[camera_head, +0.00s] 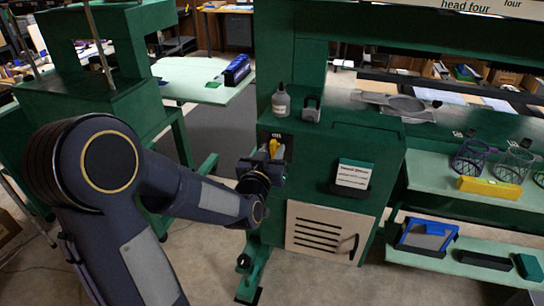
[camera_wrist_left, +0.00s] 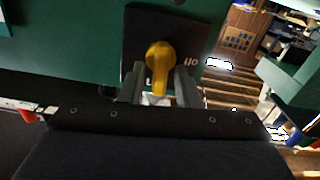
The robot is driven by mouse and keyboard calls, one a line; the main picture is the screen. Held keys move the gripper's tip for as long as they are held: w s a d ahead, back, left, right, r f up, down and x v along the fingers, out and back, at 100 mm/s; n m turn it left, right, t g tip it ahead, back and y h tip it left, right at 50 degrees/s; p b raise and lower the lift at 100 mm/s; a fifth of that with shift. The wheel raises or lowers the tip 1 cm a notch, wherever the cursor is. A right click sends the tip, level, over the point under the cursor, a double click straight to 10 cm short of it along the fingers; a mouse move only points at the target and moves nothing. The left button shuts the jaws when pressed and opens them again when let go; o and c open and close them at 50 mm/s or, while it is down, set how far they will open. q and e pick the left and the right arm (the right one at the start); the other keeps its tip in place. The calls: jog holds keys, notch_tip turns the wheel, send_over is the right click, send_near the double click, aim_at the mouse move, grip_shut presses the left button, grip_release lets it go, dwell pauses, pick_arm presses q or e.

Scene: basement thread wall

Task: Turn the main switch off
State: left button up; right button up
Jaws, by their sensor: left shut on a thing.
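The main switch is a yellow rotary handle (camera_wrist_left: 158,56) on a black plate (camera_wrist_left: 195,38), fixed to the green machine front. In the head view the yellow handle (camera_head: 273,147) shows on the side of the green cabinet, partly covered by my left gripper (camera_head: 270,162). In the left wrist view the handle's lever points down between the two fingers of my left gripper (camera_wrist_left: 159,92), which is shut on it. White lettering on the plate is partly hidden by the fingers; "llo" or "off" shows at its right. My right gripper is not in view.
A grey bottle (camera_head: 281,103) and a small grey holder (camera_head: 312,108) stand on the cabinet top. A white card (camera_head: 354,174) and a slatted beige door (camera_head: 325,233) are on its front. A pale green table (camera_head: 190,78) stands behind my left arm. Open floor lies left of the cabinet.

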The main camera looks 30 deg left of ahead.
pick_arm(q)
jog(key=shift+s+a+f+n+b, duration=0.1)
jog(key=shift+a+f+n+b, duration=0.1)
jog(key=shift+n+b, duration=2.6)
jog(key=shift+a+f+n+b, duration=0.15)
jog(key=shift+f+n+b, duration=0.05)
jog(key=shift+n+b, duration=2.6)
jog(key=shift+s+a+f+n+b, duration=0.1)
jog(key=shift+a+f+n+b, duration=0.1)
jog(key=shift+n+b, duration=2.6)
jog(key=shift+b, duration=0.3)
jog(key=shift+w, duration=0.1)
jog(key=o, duration=0.6)
